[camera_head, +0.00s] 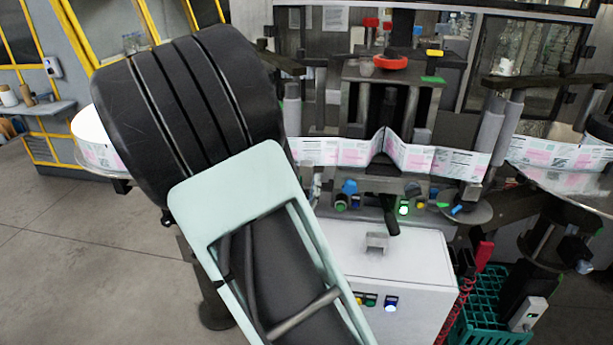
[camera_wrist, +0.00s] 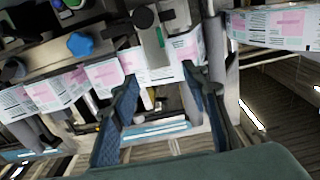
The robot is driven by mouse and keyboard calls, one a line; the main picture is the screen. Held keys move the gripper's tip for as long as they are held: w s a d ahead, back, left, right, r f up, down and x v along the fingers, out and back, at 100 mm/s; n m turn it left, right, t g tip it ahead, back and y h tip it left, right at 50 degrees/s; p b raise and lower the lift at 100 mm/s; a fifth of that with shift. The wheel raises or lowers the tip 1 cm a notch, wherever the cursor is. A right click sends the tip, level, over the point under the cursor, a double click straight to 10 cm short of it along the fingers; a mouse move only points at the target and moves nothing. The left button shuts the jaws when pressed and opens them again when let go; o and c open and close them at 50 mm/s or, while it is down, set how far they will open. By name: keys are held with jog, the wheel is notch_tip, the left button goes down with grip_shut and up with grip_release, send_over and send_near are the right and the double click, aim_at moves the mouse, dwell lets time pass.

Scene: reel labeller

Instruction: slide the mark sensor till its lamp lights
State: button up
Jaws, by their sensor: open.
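In the wrist view, a small grey block with a black round knob (camera_wrist: 145,18) and a narrow green mark stands over the label web; it looks like the mark sensor (camera_wrist: 152,45). I cannot tell whether the green mark is a lit lamp. The printed label web (camera_wrist: 60,92) runs behind it, white with pink patches, and also shows in the head view (camera_head: 355,153). My gripper (camera_wrist: 161,74) is open, its two blue-padded fingers apart just below the block, with nothing clearly held between them. In the head view my arm hides the gripper.
A blue star knob (camera_wrist: 80,45) sits left of the block. In the head view, a white cabinet (camera_head: 400,270) with buttons stands below the web, and a green crate (camera_head: 490,315) stands at lower right. A red knob (camera_head: 390,62) tops the machine. Open floor (camera_head: 70,260) lies left.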

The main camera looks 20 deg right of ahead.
aim_at(306, 168)
jog(key=x, duration=0.8)
jog(key=shift+d, duration=0.2)
jog(key=shift+c, duration=0.3)
grip_shut()
